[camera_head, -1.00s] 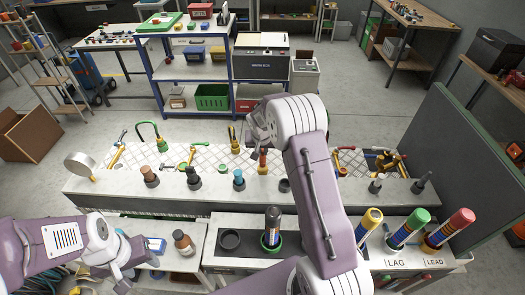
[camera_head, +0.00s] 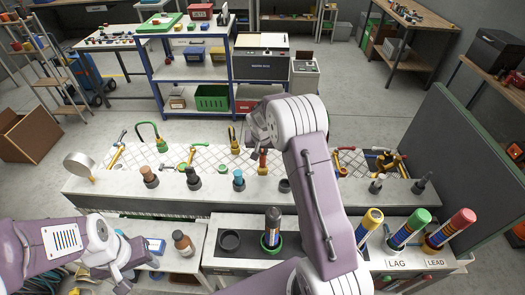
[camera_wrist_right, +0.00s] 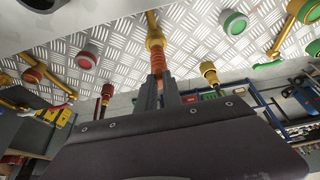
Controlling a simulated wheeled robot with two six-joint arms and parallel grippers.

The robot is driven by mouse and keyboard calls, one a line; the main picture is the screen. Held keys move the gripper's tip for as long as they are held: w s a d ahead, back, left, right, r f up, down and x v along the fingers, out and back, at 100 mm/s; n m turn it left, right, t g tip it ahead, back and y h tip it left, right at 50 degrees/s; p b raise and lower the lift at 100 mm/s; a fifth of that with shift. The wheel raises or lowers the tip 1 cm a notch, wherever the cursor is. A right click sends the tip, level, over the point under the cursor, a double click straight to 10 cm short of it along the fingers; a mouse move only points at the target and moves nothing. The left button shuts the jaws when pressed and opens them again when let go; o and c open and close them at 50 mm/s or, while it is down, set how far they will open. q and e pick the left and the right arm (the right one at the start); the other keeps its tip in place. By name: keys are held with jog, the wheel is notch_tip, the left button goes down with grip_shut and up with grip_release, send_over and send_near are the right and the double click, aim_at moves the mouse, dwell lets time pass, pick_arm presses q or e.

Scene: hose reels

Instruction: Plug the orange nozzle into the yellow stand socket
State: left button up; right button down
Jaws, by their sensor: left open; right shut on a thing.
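In the right wrist view, my right gripper (camera_wrist_right: 160,92) is shut on the ribbed orange nozzle (camera_wrist_right: 158,65). A yellow collar (camera_wrist_right: 155,43) on a yellow stem lies in line just beyond the nozzle's orange part. I cannot tell whether this collar belongs to the nozzle or to the stand socket, or how deep any fit is. My left gripper (camera_head: 145,255) is open and empty at the lower left, over the near shelf.
A grey ledge (camera_head: 340,192) carries several capped posts in front of the chequered plate.

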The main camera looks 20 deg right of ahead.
aim_at(262, 157)
jog(key=shift+f+b, duration=1.65)
jog(key=shift+b, duration=0.1)
jog(key=c, duration=1.4)
grip_release()
jog(key=shift+c, duration=0.2)
jog(key=shift+r, duration=0.15)
jog(key=b+v, duration=0.2)
jog(key=v, duration=0.7)
